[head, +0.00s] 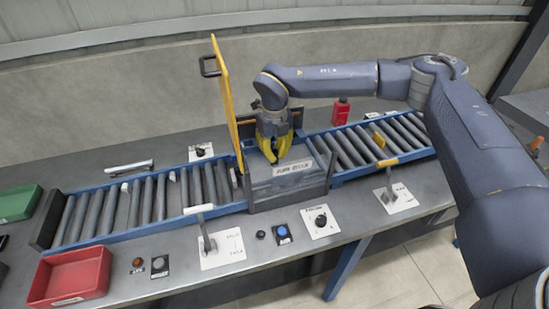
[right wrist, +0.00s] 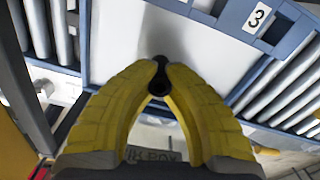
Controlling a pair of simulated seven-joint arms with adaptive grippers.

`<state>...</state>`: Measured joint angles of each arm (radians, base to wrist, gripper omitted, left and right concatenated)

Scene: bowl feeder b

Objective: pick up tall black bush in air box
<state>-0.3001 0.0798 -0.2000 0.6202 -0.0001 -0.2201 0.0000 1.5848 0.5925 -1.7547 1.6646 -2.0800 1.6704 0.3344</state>
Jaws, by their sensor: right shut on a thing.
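The grey air box (head: 290,190) stands across the roller conveyor, with a label on its front wall. My right gripper (head: 275,158) reaches down into it from above, yellow fingers pointing down. In the right wrist view the fingertips of my right gripper (right wrist: 160,85) are closed around a small black bush (right wrist: 159,60). Its dark round end shows between and just beyond the tips. The fingers hide most of it, and I cannot tell whether it touches the box floor (right wrist: 205,40), which looks pale and bare around it. My left gripper is not in view.
A yellow-edged upright panel (head: 224,100) stands left of the box. Conveyor rollers (head: 140,205) run to both sides. A red tray (head: 70,277), a green tray (head: 18,204) and a red bottle (head: 340,112) stand on the bench. Levers and knobs line the front.

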